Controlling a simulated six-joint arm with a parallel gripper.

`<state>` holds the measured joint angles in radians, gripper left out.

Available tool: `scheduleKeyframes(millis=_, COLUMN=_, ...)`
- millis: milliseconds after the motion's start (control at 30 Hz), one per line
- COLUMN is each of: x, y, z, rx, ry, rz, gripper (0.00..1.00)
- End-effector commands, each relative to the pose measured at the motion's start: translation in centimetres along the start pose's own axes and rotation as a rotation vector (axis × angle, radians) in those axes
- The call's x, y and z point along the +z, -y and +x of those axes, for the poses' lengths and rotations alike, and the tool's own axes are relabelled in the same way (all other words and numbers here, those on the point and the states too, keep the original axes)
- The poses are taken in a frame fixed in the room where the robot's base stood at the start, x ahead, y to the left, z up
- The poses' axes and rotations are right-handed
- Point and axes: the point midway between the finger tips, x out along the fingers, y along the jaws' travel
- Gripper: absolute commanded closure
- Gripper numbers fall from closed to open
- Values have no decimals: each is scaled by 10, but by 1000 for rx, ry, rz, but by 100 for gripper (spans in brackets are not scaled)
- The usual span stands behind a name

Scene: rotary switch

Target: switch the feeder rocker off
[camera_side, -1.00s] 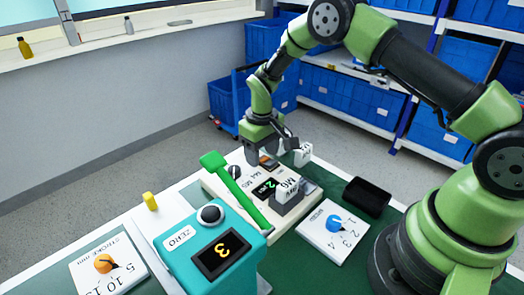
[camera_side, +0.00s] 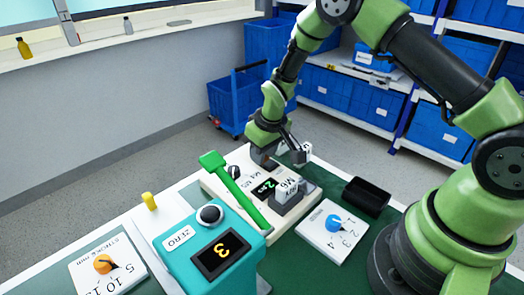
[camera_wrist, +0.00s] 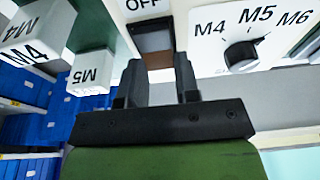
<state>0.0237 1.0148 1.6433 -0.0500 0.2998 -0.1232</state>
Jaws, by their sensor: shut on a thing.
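The feeder rocker (camera_wrist: 154,38) is a dark brown rocker in the white panel in the wrist view, just below an "OFF" label (camera_wrist: 148,4). My gripper (camera_wrist: 158,68) has its two black fingers on either side of the rocker's near end, shut on it. The grip line itself is partly hidden. In the side view my gripper (camera_side: 270,160) points down at the far end of the white panel (camera_side: 215,190), and its fingers hide most of the rocker.
A black selector knob (camera_wrist: 241,54) marked M4, M5, M6 sits beside the rocker. White marked blocks (camera_wrist: 92,72) stand on the other side. A green lever (camera_side: 235,188) and teal unit (camera_side: 220,236) are nearer. A black tray (camera_side: 367,196) lies right.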

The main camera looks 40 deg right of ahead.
Motion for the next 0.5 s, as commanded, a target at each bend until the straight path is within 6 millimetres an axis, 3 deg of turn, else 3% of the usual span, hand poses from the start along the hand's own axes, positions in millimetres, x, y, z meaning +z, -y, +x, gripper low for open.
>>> scheduleKeyframes(millis=500, x=2, y=0, z=-1, rx=1, ry=-71, rz=1, gripper=94)
